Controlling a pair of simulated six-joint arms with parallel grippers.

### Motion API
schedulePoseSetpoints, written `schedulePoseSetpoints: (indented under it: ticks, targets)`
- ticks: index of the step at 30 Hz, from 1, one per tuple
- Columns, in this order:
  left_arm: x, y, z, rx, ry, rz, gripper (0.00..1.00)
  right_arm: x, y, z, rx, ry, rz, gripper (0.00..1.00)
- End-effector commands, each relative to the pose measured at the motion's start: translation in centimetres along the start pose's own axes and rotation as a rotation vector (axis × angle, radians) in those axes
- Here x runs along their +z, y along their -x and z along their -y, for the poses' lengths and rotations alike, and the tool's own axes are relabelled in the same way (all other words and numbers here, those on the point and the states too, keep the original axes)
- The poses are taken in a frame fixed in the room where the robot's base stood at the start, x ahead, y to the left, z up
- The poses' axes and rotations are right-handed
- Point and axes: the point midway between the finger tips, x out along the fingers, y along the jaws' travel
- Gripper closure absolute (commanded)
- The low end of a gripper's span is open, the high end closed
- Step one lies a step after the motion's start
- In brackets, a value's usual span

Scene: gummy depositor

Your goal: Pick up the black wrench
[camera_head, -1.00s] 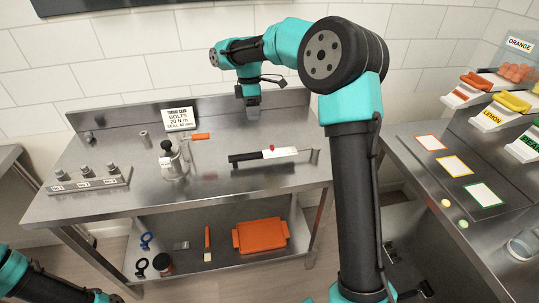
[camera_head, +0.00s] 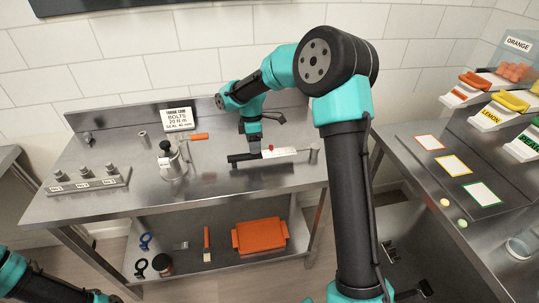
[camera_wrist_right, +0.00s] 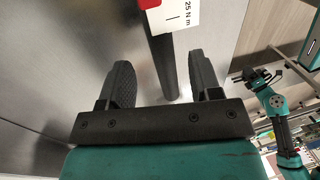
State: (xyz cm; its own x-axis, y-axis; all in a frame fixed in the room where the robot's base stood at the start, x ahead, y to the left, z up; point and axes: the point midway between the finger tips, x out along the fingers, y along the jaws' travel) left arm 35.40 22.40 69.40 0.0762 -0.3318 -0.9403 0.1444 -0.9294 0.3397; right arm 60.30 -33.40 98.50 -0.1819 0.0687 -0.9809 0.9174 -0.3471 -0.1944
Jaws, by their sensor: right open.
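The black wrench (camera_head: 240,158) lies across the steel bench, with its black grip at left, a white scale section with a red knob in the middle and a metal end at right. My right gripper (camera_head: 254,151) is just over the black grip, near the white section. In the right wrist view the black grip (camera_wrist_right: 163,62) runs between the two open fingers (camera_wrist_right: 162,84), with visible gaps on both sides. The white section shows a "25 N m" mark. I cannot tell how far down the fingers reach.
A silver jug-like device (camera_head: 172,162) and an orange-handled tool (camera_head: 197,136) are left of the wrench. A torque card (camera_head: 180,120) stands behind. A socket block (camera_head: 88,178) sits at left. An orange tray (camera_head: 260,236) lies on the lower shelf.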

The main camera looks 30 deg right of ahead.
Motion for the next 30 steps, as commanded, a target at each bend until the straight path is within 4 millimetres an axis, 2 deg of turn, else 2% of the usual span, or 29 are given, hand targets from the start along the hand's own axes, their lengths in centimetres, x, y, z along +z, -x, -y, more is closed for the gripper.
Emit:
schedulePoseSetpoints:
  ticks: [8, 19, 30]
  targets:
    - [0.0, 0.0, 0.0, 0.000, 0.000, 0.000, 0.46, 0.1, -0.6, 0.1, -0.002, 0.000, 0.001, 0.42]
    - [0.0, 0.0, 0.0, 0.000, 0.000, 0.000, 0.46, 0.4, -4.9, 0.2, -0.002, 0.000, 0.000, 0.42]
    - [0.0, 0.0, 0.0, 0.000, 0.000, 0.000, 0.46, 0.4, -5.2, 0.2, 0.000, 0.000, -0.001, 0.42]
